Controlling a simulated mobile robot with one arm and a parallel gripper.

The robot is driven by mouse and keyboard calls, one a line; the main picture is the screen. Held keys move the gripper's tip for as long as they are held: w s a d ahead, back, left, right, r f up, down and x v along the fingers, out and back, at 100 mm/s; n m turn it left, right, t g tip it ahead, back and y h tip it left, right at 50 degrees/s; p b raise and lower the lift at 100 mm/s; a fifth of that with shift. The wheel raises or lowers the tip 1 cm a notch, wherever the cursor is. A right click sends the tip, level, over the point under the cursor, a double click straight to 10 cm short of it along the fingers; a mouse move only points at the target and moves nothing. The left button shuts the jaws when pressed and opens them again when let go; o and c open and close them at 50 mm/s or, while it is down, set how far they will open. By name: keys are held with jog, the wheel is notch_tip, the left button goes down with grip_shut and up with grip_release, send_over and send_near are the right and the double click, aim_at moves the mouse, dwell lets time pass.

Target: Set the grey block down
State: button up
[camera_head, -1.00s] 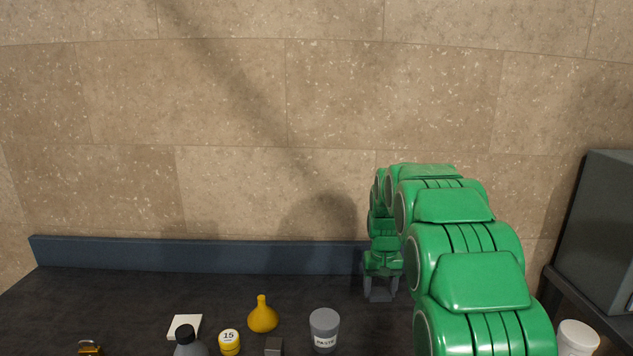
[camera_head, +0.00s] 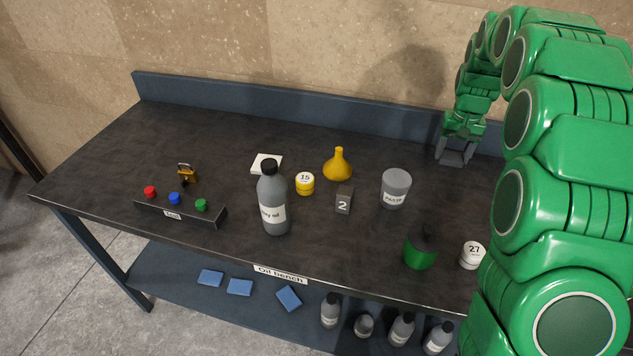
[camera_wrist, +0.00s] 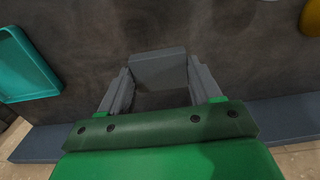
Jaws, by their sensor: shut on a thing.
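My gripper (camera_head: 455,157) is at the back right of the dark bench, near the blue back rail. In the wrist view its two grey fingers (camera_wrist: 157,80) are shut on the plain grey block (camera_wrist: 158,66), with one finger at each side. In the head view the block cannot be told apart from the grey fingers. Whether its underside touches the bench top (camera_head: 260,120) is not clear. A separate small dark grey block marked 2 (camera_head: 343,201) stands mid-bench, away from my gripper.
A grey PASTE pot (camera_head: 396,189), a yellow funnel (camera_head: 338,166) and a yellow tin (camera_head: 304,184) stand left of my gripper. A green can (camera_head: 420,248) stands in front. In the wrist view a turquoise tray (camera_wrist: 22,68) lies left. Bench around the block looks clear.

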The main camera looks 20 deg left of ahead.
aim_at(452, 156)
notch_tip(452, 156, up, 5)
jog(key=shift+f, duration=0.1)
jog(key=s+a, duration=0.5)
jog(key=a, duration=0.7)
jog(key=s+a, duration=0.5)
jog(key=a, duration=0.6)
jog(key=shift+w+f, duration=0.2)
jog(key=shift+f, duration=7.35)
jog(key=shift+f, duration=0.15)
jog(key=o, duration=1.4)
jog(key=shift+c, duration=0.2)
